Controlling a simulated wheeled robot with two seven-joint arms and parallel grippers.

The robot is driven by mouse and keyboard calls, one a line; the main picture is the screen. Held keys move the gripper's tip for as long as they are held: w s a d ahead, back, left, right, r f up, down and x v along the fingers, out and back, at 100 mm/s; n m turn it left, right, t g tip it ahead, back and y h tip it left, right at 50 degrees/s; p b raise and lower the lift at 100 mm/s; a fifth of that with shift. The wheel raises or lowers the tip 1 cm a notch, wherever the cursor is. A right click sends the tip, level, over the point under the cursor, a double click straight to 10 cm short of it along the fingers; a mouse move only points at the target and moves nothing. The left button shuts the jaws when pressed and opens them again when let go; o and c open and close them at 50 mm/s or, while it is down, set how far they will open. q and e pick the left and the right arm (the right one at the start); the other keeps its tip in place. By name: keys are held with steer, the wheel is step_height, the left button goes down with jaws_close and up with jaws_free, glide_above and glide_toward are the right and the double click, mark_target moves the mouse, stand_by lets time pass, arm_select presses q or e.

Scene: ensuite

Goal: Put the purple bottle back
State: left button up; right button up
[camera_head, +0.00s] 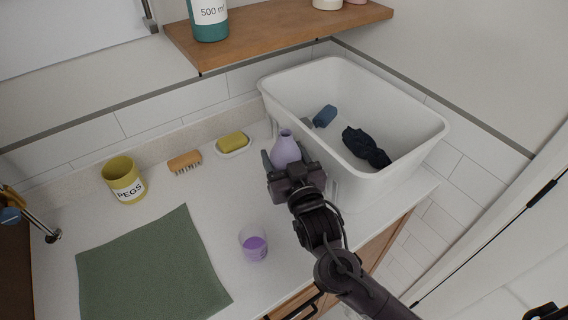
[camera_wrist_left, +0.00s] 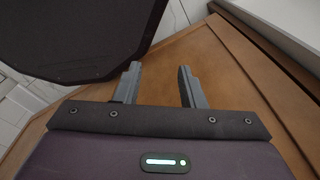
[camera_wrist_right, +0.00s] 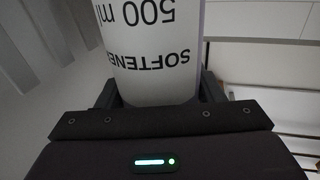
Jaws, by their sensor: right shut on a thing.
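The purple bottle (camera_head: 286,150) stands roughly upright in the jaws of my right gripper (camera_head: 284,170), beside the left side of the white tub. The gripper hides its lower part, so I cannot tell whether its base touches the counter. In the right wrist view the bottle's white label (camera_wrist_right: 150,50) reads "500 ml SOFTENER", upside down, between the fingers. My left gripper (camera_wrist_left: 158,88) shows only in its own wrist view, with its fingers apart and nothing between them, in front of a wooden cabinet face.
A wooden shelf (camera_head: 270,38) on the wall holds a teal bottle (camera_head: 208,20) and pale items. The white tub (camera_head: 400,165) holds dark cloth. A cup with purple liquid (camera_head: 253,245), green mat (camera_head: 150,270), brush (camera_head: 185,161), soap dish (camera_head: 233,144) and pegs pot (camera_head: 124,180) occupy the counter.

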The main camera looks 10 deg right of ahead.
step_height(320, 180, down, 3)
steer(key=shift+f, duration=0.1)
steer(key=shift+f, duration=0.1)
steer(key=o, duration=1.7)
steer(key=shift+c, duration=0.2)
steer(key=s+d+b, duration=0.1)
steer(key=s+b, duration=0.1)
steer(key=s, duration=1)
steer(key=shift+d, duration=0.25)
